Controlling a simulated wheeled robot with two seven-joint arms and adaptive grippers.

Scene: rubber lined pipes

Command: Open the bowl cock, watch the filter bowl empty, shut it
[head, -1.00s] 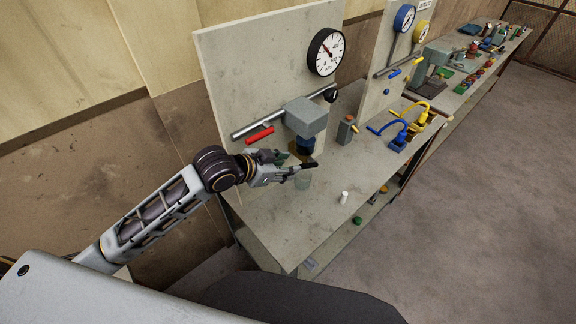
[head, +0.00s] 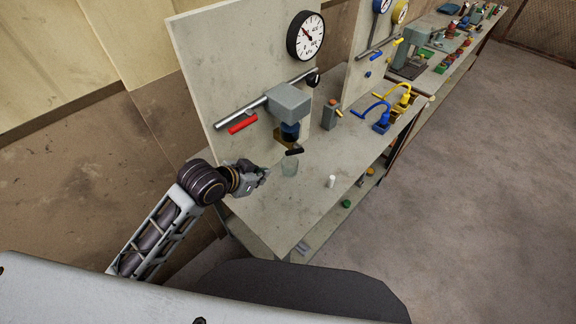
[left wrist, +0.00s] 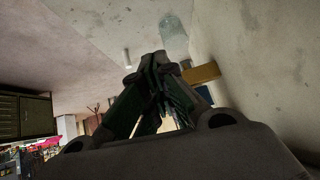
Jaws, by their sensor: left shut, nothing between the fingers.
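The filter's grey block (head: 288,103) sits on the pipe in front of the upright panel. Under it is the dark blue bowl (head: 290,131), with a brass-coloured piece (head: 281,139) beside it, which also shows in the left wrist view (left wrist: 203,74). A black cock handle (head: 295,151) sticks out to the right below the bowl. A clear glass jar (head: 289,168) stands on the bench beneath; it also shows in the left wrist view (left wrist: 173,38). I cannot tell liquid levels. My left gripper (head: 264,174) is shut and empty, left of the jar, apart from the handle.
A red lever (head: 242,124) lies along the pipe, and a round gauge (head: 305,36) is above. A small white cylinder (head: 332,181) stands on the bench (head: 262,220). A grey block with an orange top (head: 329,116) and blue tool (head: 378,117) are further right. The bench front is clear.

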